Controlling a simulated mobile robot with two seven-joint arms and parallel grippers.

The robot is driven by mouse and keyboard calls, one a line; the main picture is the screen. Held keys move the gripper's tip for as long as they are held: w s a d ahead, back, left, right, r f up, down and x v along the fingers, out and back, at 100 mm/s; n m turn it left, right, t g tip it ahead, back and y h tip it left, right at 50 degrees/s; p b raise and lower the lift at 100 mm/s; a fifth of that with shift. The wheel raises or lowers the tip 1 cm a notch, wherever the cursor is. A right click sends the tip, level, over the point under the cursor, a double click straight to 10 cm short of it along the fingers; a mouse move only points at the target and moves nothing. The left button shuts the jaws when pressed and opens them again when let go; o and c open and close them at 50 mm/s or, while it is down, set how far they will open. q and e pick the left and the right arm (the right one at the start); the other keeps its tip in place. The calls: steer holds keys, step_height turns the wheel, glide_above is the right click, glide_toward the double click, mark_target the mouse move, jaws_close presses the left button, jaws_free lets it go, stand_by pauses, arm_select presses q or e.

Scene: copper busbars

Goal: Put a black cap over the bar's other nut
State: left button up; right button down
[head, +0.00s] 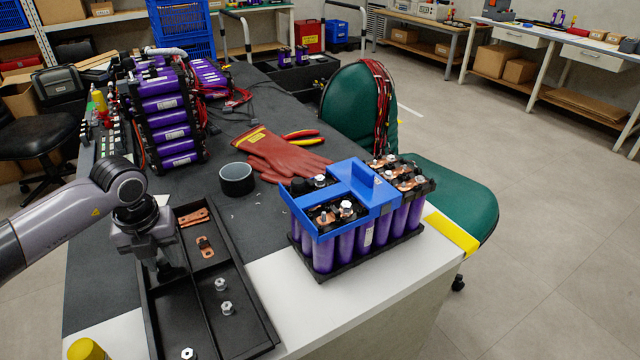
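My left gripper (172,272) points down into the near-left part of the black tray (262,322). Its fingers are dark against the tray, so I cannot tell whether they are apart or hold anything. The battery module (347,240), with purple cells and a blue cover (365,185), stands to the right of the tray. A black cap (299,187) appears at the module's back-left corner, next to a bare silver nut (320,181). More bare nuts (346,207) sit on copper bars at the front and right. No loose cap is clearly visible. My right gripper is not in view.
The tray holds copper busbars (205,247) and several loose nuts (227,308). A black round cup (237,179) stands between tray and module. Red gloves (282,155) lie behind it. A purple cell stack (165,118) stands back left.

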arm_select(q)
steer(key=shift+r, duration=0.1)
step_height(320, 180, up, 5)
steer(key=p, duration=0.3)
steer(key=shift+p, duration=0.35)
